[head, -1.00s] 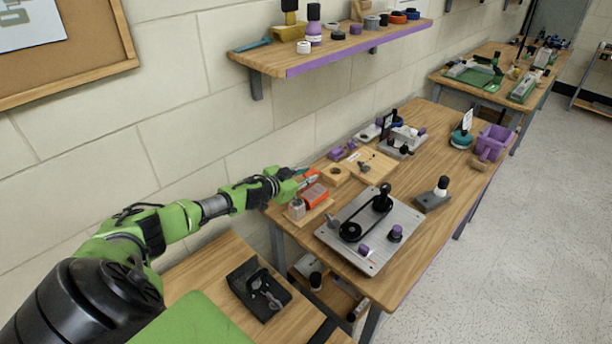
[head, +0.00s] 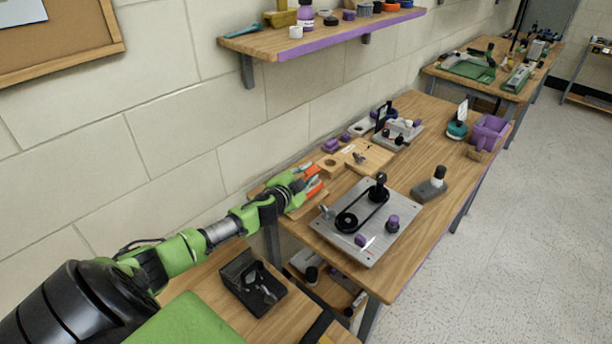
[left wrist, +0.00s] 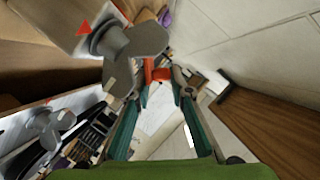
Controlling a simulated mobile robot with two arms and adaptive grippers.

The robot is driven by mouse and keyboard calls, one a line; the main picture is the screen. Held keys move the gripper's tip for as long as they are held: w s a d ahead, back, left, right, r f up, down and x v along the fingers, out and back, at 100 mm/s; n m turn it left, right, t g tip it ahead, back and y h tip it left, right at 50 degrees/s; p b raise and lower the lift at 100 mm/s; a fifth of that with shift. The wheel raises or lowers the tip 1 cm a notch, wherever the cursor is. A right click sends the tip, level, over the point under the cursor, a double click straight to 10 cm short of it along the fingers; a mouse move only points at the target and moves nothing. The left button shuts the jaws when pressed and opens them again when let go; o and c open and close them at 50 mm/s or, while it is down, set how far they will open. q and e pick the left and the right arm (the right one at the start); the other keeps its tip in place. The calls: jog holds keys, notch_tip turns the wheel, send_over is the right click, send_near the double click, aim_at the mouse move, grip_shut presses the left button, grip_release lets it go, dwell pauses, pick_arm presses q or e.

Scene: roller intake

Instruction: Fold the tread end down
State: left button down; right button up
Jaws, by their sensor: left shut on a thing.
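My left gripper (head: 311,180) is over the near left corner of the long workbench, at a small wooden board (head: 302,209). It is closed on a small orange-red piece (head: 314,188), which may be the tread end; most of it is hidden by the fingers. In the left wrist view an orange-red patch (left wrist: 160,74) shows between the tips of the teal fingers, with a pale flat area nearer the camera. Which part is the tread cannot be told clearly. My right gripper is not in view.
A grey plate (head: 373,226) with a black belt and pulleys lies right of my gripper. A light wooden block (head: 366,158) sits behind. A grey wing-shaped knob (left wrist: 128,45) looms close in the wrist view. A shelf (head: 330,35) hangs above.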

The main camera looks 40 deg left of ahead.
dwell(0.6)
pick_arm(q)
jog(key=c, duration=1.9)
grip_release()
jog(key=shift+s+d, duration=0.15)
jog(key=shift+s, duration=0.3)
jog(key=v, duration=1.1)
